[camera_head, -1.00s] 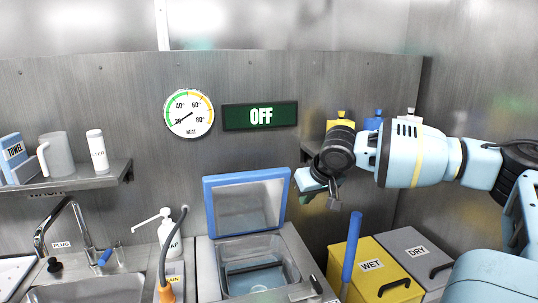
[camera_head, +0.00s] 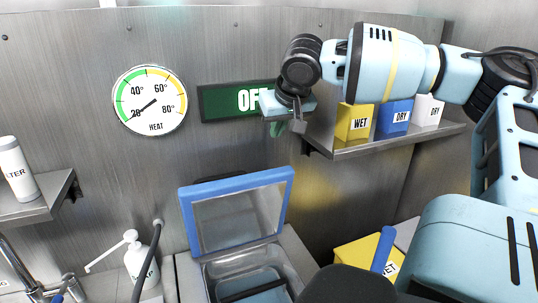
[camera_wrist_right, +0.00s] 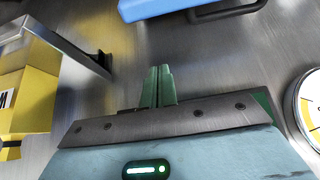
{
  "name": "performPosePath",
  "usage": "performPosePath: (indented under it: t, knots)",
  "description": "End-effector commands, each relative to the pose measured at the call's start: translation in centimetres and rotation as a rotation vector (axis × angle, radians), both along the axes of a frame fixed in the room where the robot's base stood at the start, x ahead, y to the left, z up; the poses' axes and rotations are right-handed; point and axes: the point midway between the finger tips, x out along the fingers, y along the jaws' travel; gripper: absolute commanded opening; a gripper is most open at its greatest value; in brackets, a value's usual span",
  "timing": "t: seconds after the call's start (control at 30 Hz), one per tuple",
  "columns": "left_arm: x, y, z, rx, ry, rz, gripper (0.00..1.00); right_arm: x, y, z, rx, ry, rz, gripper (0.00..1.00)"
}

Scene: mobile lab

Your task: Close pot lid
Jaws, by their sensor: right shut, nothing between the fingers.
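The pot (camera_head: 283,257) is a metal basin set in the counter, partly cut off at the bottom of the head view. Its lid (camera_head: 235,184), a clear panel in a blue frame, stands open and tilted up at the back of the pot. In the right wrist view the blue edge of the lid (camera_wrist_right: 165,8) shows at the top, with a dark handle (camera_wrist_right: 228,10). My right gripper (camera_head: 277,128) is shut and empty, above and right of the lid's top edge, apart from it. Its green fingers (camera_wrist_right: 158,84) are together in the wrist view. My left gripper is out of view.
A shelf (camera_head: 385,145) with yellow, blue and white boxes stands right of the gripper. The heat gauge (camera_head: 149,102) and green sign (camera_head: 222,103) are on the wall behind. A soap bottle (camera_head: 140,262) stands left of the pot; a yellow bin (camera_head: 355,250) is to the right.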

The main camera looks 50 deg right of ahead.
Motion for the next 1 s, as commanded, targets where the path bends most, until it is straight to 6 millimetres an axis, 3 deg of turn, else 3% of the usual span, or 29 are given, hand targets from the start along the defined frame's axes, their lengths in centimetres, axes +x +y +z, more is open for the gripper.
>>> performPosePath:
  t: [0.33, 0.83, 1.0]
  knots:
    - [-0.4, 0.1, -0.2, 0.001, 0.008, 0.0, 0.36, 0.5, -0.3, -1.0, 0.0, 0.002, -0.001, 0.0]
    - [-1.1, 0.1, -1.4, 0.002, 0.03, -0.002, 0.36, 4.8, -2.7, -8.6, -0.002, 0.007, -0.001, 0.0]
    - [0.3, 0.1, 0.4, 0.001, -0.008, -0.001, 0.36, 3.0, -1.6, -8.2, 0.0, -0.008, 0.003, 0.0]
